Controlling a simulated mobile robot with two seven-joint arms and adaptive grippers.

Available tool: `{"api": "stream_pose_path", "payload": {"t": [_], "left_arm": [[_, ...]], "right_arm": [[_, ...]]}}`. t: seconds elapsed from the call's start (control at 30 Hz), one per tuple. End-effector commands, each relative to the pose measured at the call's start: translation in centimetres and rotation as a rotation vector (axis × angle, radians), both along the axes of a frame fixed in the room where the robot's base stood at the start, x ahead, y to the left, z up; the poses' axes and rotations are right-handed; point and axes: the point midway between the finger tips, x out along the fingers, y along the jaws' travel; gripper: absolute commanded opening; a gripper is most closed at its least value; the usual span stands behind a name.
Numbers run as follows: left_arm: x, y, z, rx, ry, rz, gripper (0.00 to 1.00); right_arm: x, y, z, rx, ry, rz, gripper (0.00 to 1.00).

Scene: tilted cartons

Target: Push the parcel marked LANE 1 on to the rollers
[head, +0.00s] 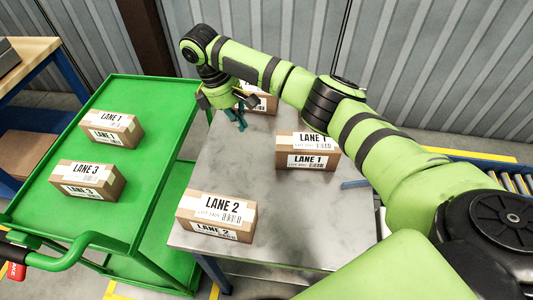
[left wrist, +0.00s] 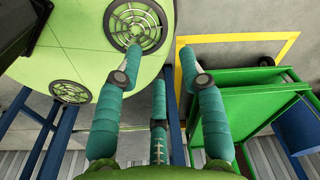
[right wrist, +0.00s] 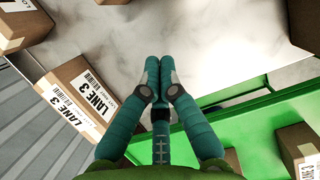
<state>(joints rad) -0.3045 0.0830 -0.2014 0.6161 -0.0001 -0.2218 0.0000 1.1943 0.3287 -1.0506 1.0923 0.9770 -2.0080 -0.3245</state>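Two cartons are marked LANE 1. The other LANE 1 carton (head: 111,129) lies on the green cart. The rollers (head: 518,183) show at the right edge, mostly hidden by my right arm. My right gripper (head: 239,120) is over the table's far left part, left of the table's LANE 1 carton and apart from it. In the right wrist view its fingers (right wrist: 158,70) are together and empty. My left gripper (left wrist: 158,70) shows only in the left wrist view, open and empty.
A LANE 3 carton (right wrist: 77,100) lies close beside my right gripper. A LANE 2 carton (head: 215,217) is at the table's near left. The green cart (head: 60,218) stands left of the table with another LANE 3 carton (head: 88,181). The table's middle is clear.

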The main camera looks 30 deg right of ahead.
Motion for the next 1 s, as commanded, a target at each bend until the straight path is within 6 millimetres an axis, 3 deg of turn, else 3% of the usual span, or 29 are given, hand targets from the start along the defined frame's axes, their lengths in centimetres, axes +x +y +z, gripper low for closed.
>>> {"api": "stream_pose_path", "payload": {"t": [0.1, 0.27, 0.63, 0.8, 1.0], "left_arm": [[-0.8, 0.5, -0.3, 0.007, 0.014, 0.001, 0.40], [-0.5, 0.5, 0.4, 0.007, 0.008, 0.002, 0.40], [1.2, -0.6, 2.0, -0.009, -0.022, 0.005, 0.40], [1.1, -0.7, 3.8, -0.010, -0.019, 0.005, 0.40], [0.8, -0.6, 4.2, -0.009, -0.015, 0.004, 0.40]], "right_arm": [[-0.1, -0.1, -0.8, -0.001, 0.000, -0.001, 0.00], [-0.5, -0.7, -2.5, -0.002, 0.003, -0.003, 0.00], [-1.8, -2.5, -9.9, -0.003, 0.003, -0.003, 0.00], [-3.3, -4.6, -9.5, -0.002, 0.001, -0.001, 0.00], [-4.1, -5.5, -9.8, 0.000, 0.000, 0.000, 0.00]]}}
